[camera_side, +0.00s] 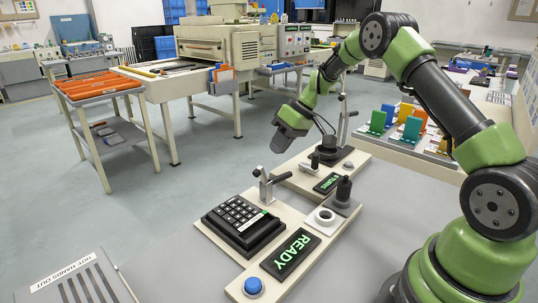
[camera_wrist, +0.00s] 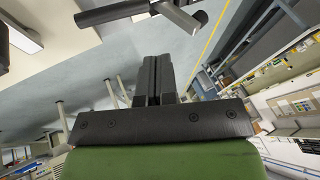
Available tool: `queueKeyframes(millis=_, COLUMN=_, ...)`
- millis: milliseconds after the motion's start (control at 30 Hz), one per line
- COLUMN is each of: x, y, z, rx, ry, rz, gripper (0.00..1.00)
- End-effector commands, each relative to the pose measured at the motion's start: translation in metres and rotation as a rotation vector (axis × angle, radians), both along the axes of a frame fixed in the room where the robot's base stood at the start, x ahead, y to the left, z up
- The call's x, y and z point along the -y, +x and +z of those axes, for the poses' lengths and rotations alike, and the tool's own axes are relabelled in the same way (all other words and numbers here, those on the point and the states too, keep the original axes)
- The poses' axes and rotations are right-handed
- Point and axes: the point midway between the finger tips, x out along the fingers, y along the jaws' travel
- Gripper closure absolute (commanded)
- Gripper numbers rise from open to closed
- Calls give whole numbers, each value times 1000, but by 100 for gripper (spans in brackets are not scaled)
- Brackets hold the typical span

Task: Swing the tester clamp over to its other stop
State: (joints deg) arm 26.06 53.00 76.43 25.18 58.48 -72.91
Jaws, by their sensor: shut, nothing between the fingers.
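A grey clamp (camera_side: 266,186) with an upright post and a crossbar stands at the back edge of the keypad board, just behind the black keypad (camera_side: 238,222). Its crossbar points up to the right, away from the keypad. A second, taller post with a short crossbar (camera_side: 343,98) rises from the rear board; the side view does not settle which is the tester clamp. My gripper (camera_side: 278,146) is above and behind the grey clamp, apart from it. Its fingers (camera_wrist: 155,80) are shut and empty. A dark bar with a cylindrical end (camera_wrist: 180,14) crosses the top of the wrist view.
The rear board has another display (camera_side: 327,183) and a black knob (camera_side: 314,159). Coloured blocks (camera_side: 410,128) stand at right.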

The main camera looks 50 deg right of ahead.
Motion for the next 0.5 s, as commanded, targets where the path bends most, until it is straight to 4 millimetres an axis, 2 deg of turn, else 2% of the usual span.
queueKeyframes(millis=100, x=-19, y=0, z=-7, rx=-1, ry=1, rz=3, gripper=100)
queueKeyframes(millis=200, x=-29, y=0, z=-11, rx=0, ry=0, rz=2, gripper=100)
queueKeyframes(millis=500, x=-38, y=0, z=-14, rx=1, ry=-1, rz=-1, gripper=100)
